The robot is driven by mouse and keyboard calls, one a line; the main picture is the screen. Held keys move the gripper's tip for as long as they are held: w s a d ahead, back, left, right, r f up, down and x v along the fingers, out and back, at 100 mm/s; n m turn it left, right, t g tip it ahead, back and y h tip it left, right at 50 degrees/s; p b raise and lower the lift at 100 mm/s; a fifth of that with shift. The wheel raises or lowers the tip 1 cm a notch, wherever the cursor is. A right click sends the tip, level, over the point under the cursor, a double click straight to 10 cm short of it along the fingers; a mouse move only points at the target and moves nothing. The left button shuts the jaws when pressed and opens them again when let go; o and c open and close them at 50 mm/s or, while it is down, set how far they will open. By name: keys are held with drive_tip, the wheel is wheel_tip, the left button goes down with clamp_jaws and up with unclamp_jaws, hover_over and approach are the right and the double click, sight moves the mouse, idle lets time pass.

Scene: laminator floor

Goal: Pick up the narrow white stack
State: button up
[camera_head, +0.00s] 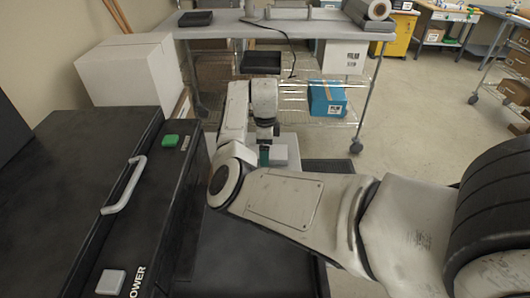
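A small whitish block-like thing (287,146), which may be the narrow white stack, lies low beyond my forearm. My forearm hides its lower part. My gripper (265,152) points down at its left side, with a dark wrist above and a small green patch beside the white thing. The fingers are too small and too covered to show whether they are open or shut, or whether they touch the white thing.
A black machine (75,170) with a white handle (124,186), a green button (170,141) and a pale square (110,282) stands at left. Behind are a white box (130,70) and a wheeled wire-shelf table (275,30) holding a blue box (327,98). Floor is clear at right.

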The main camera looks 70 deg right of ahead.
drive_tip(key=shift+f, duration=0.35)
drive_tip(key=shift+c, duration=0.3)
drive_tip(key=c, duration=1)
drive_tip(key=shift+c, duration=0.4)
drive_tip(key=shift+r, duration=0.15)
